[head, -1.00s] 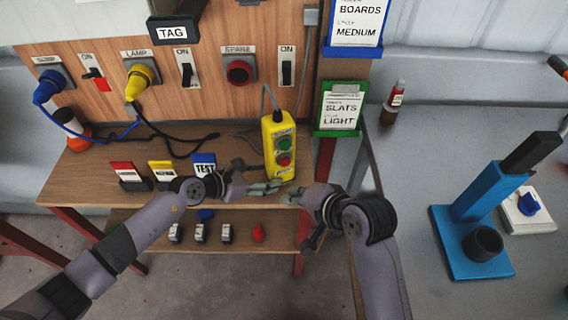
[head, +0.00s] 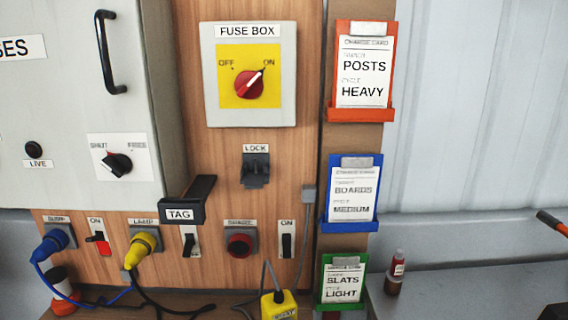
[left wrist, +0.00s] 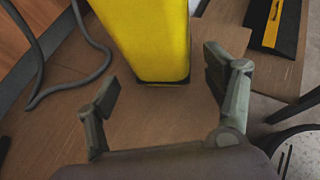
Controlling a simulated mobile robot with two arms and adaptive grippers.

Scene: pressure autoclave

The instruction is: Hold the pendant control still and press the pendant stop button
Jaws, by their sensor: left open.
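The yellow pendant control (head: 279,306) shows only its top at the bottom edge of the head view, with its grey cable running up from it. In the left wrist view the lower part of the yellow pendant (left wrist: 150,40) stands just beyond my left gripper (left wrist: 165,95). The left gripper is open, its two fingers apart with wooden shelf between them, and the pendant's lower end is ahead of the gap. I cannot tell whether a finger touches it. The stop button is out of view in both current frames. My right gripper is not in view.
The panel holds a fuse box (head: 248,75) with its red switch at ON, a lock fitting (head: 255,168), a TAG holder (head: 186,203) and a blue plug (head: 52,241). Charge card holders (head: 360,70) hang to the right. The wooden shelf (left wrist: 140,120) lies under the pendant.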

